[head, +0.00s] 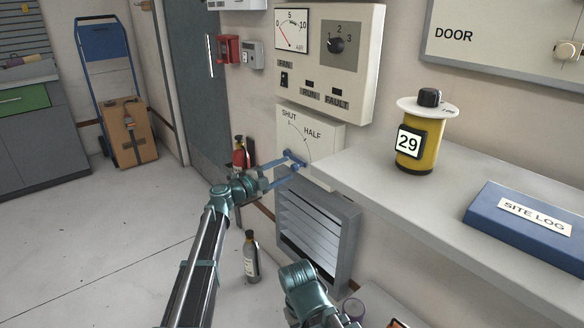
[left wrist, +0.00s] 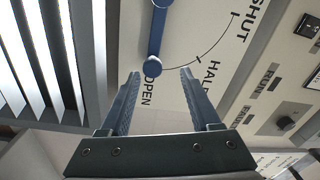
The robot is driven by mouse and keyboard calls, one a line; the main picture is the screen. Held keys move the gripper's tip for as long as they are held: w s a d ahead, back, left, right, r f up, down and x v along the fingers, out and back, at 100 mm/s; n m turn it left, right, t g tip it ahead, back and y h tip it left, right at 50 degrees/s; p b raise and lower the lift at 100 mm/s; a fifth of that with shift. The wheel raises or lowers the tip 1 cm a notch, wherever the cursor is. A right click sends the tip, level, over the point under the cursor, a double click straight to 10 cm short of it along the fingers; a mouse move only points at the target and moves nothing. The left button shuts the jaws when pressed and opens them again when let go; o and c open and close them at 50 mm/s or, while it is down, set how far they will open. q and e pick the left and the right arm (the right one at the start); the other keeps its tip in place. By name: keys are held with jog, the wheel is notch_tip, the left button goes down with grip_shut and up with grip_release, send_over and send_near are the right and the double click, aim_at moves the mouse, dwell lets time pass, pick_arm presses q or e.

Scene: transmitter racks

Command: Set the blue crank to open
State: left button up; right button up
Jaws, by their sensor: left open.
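The blue crank (left wrist: 158,30) is on a pale panel (head: 325,145) marked SHUT, HALF and OPEN. In the left wrist view its round knob (left wrist: 152,66) sits at the OPEN end of the arc, right beside the word OPEN. My left gripper (head: 287,168) reaches to the panel, in front of the crank in the head view, partly hiding it and the OPEN mark. In the left wrist view its two fingers (left wrist: 160,74) are apart, with the knob just beyond the gap between the tips. I cannot tell whether they touch it. My right gripper does not show.
A grey shelf (head: 390,185) juts out right of the panel, carrying a yellow cylinder marked 29 (head: 408,150) and a blue site log (head: 530,220). A louvred vent (head: 315,235) is below the panel. A dark bottle (head: 251,258) stands on the floor near my left arm.

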pick_arm(q)
jog(key=v, duration=0.9)
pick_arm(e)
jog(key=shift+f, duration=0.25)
pick_arm(q)
jog(key=shift+s, duration=0.1)
